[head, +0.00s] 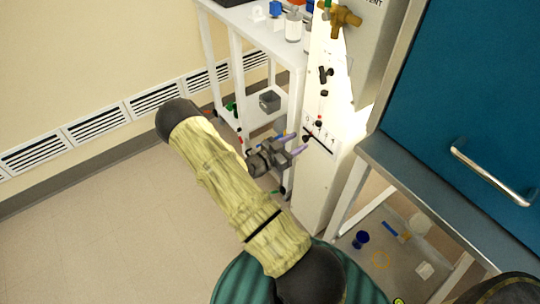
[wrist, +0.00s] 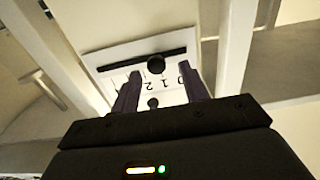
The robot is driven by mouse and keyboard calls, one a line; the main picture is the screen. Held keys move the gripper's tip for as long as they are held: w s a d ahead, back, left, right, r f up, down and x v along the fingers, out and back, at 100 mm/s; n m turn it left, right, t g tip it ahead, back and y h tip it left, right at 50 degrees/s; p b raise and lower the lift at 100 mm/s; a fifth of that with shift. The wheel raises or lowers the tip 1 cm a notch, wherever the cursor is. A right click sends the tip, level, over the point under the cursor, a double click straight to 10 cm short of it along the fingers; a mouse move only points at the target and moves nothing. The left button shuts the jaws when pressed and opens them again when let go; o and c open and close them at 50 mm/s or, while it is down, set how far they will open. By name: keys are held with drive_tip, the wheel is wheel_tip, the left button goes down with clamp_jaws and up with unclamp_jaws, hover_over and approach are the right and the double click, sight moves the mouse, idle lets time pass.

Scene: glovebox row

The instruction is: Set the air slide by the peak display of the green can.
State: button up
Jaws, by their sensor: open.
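The air slide is a dark slot with a numbered scale on a white panel (head: 320,141), low on the narrow white cabinet. In the wrist view the slot (wrist: 120,61) runs across the panel, with a round black knob (wrist: 155,64) on it. The digits 0, 1 and 2 show near the knob, partly hidden by my fingers. My gripper (head: 293,144) is open with purple fingers, in front of the panel. In the wrist view the fingers (wrist: 160,88) point at the panel, either side of the knob; contact cannot be told. I cannot make out a green can with a display.
A second dark knob (wrist: 152,103) shows between my fingers. More black knobs (head: 325,75) and a brass valve (head: 343,17) are higher on the cabinet. A white cart (head: 262,47) with bottles stands left. A blue door (head: 470,110) is right. Floor (head: 100,235) is clear at left.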

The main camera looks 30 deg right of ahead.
drive_tip(key=s+a, duration=0.1)
drive_tip(key=a, duration=1.4)
drive_tip(key=shift+a, duration=0.3)
drive_tip(key=w+a+r+n+t+y, duration=0.25)
drive_tip(key=w+n+t+y, duration=0.2)
drive_tip(key=w+y, duration=0.4)
drive_tip(key=s+a+r+n+t+y, duration=0.1)
drive_tip(key=s+a+r+n+y, duration=0.1)
drive_tip(key=a+r+n+y, duration=0.35)
drive_tip(key=s+a+r+n+g+y, duration=0.15)
drive_tip(key=s+r+n, duration=0.25)
drive_tip(key=s, duration=0.4)
drive_tip(key=s+a+r+n+g+y, duration=0.1)
drive_tip(key=s+r+n+g+y, duration=0.25)
drive_tip(key=s, duration=0.55)
wheel_tip(320, 180, up, 20)
drive_tip(key=h+p, duration=0.1)
drive_tip(key=p, duration=1.9)
drive_tip(key=shift+w+r+t, duration=0.15)
drive_tip(key=shift+w+t, duration=0.1)
drive_tip(key=shift+t, duration=0.2)
